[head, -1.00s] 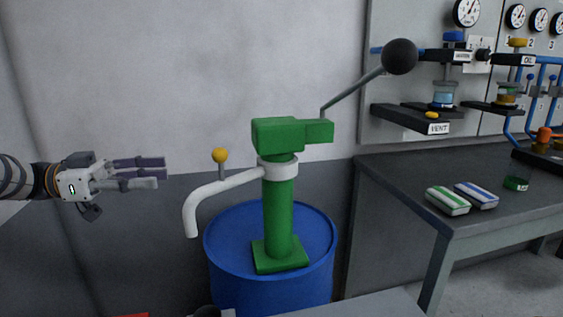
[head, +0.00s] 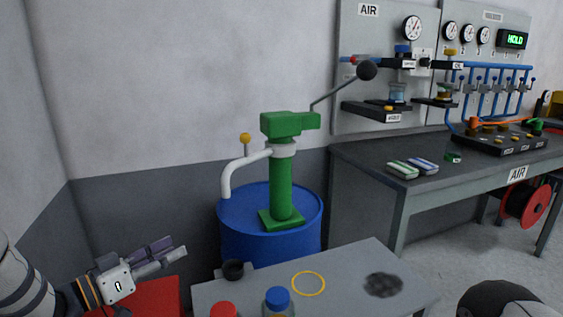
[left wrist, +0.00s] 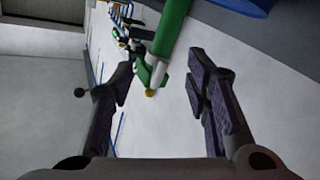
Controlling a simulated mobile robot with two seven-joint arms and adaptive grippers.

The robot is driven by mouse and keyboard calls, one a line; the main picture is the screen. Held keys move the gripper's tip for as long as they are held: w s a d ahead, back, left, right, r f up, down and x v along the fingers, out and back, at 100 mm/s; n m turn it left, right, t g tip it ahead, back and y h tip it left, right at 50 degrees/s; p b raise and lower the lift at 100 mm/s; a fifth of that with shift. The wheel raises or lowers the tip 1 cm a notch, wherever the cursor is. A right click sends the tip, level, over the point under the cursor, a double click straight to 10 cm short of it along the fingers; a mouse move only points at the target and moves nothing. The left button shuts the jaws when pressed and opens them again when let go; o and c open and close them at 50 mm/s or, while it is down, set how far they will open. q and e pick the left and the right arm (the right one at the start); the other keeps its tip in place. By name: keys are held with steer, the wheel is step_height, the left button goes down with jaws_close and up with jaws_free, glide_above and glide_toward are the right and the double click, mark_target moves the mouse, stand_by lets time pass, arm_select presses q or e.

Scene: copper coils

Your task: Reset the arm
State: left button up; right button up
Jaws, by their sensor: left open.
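My left gripper (head: 168,254) is at the lower left of the head view, above a red surface. Its fingers are apart and nothing is between them. In the left wrist view its two fingers (left wrist: 165,90) stand open, with the green hand pump (left wrist: 174,30) beyond them. My right gripper cannot be made out; only a dark rounded shape shows at the bottom right of the head view. The green pump (head: 281,185) stands upright on a blue drum (head: 245,215), clear of the left gripper. Its lever ends in a black ball (head: 367,70).
A grey table (head: 345,262) in front carries a yellow ring (head: 308,283), a black cup (head: 233,269), a blue-capped jar (head: 277,298) and a red cap (head: 223,309). A dark workbench (head: 360,160) holds two small packs (head: 402,170). Gauge panels hang behind it.

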arm_select(q)
steer(key=s+d+f+n+g+y+p, duration=0.25)
steer(key=s+f+n+g+y, duration=0.4)
steer(key=s+f, duration=1.55)
steer(key=s+a+r+m+g+y, duration=0.1)
steer(key=s+g+y, duration=0.4)
steer(key=s, duration=2.5)
steer(key=g, duration=0.4)
steer(key=shift+s+r+m, duration=0.15)
steer(key=shift+s+m, duration=0.15)
steer(key=shift+m, duration=0.05)
arm_select(e)
steer(key=shift+t, duration=0.8)
steer(key=w+r, duration=0.1)
steer(key=r, duration=0.1)
steer(key=w+r, duration=0.1)
steer(key=w, duration=0.1)
steer(key=shift+a+r, duration=0.15)
steer(key=shift+r, duration=0.25)
arm_select(q)
steer(key=shift+w+a, duration=0.1)
steer(key=shift+c, duration=0.6)
